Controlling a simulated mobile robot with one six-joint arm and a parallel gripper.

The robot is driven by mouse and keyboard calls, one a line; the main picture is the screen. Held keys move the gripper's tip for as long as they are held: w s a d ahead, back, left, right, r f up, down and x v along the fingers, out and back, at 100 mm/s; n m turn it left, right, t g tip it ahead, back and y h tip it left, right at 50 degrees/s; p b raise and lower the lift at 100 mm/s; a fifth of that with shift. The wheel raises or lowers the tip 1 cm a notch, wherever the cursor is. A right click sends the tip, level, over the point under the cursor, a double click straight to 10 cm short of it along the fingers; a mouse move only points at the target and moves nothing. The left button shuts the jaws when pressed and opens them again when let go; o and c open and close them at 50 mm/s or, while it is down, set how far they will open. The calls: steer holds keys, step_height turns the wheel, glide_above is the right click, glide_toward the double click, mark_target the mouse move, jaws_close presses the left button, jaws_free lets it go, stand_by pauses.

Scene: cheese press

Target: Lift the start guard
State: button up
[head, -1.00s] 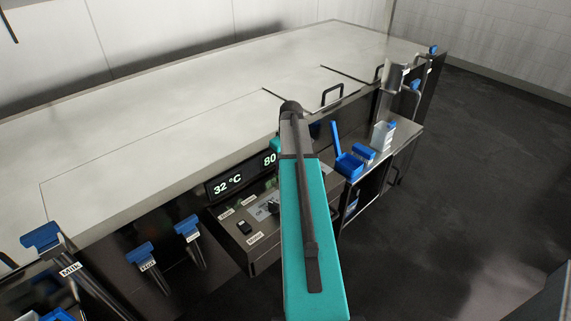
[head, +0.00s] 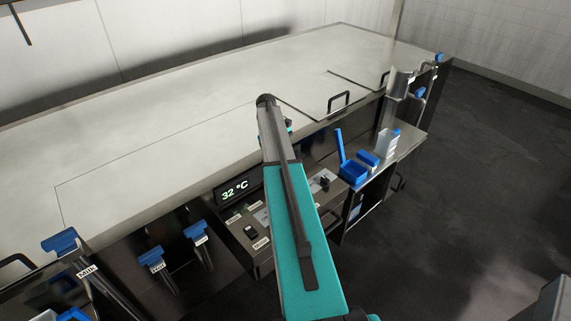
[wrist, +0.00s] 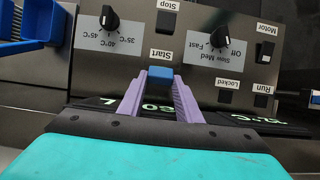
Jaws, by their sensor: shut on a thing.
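In the wrist view the control panel (wrist: 205,85) appears upside down. A small blue piece (wrist: 159,77), which I take for the start guard, sits beside the Start label (wrist: 160,55). My gripper (wrist: 160,74) has its two purple fingers shut on the sides of this piece. Whether the guard is raised off the panel cannot be told. In the head view my own arm hides the gripper and the guard; part of the control panel (head: 244,219) shows beside the arm.
A Stop button (wrist: 165,22), a temperature knob (wrist: 109,18) and a speed knob (wrist: 220,37) are close to my fingers. A lit display (head: 235,190) reads 32 °C. A blue scoop (head: 353,172) and blue-handled levers (head: 152,260) flank the panel.

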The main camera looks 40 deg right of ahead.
steer(key=shift+w+d+g+p, duration=0.1)
steer(key=shift+w+g+p, duration=0.3)
steer(key=shift+w+g, duration=0.25)
steer(key=shift+s, duration=0.1)
steer(key=o, duration=1)
steer(key=shift+o, duration=0.2)
steer(key=shift+r, duration=0.1)
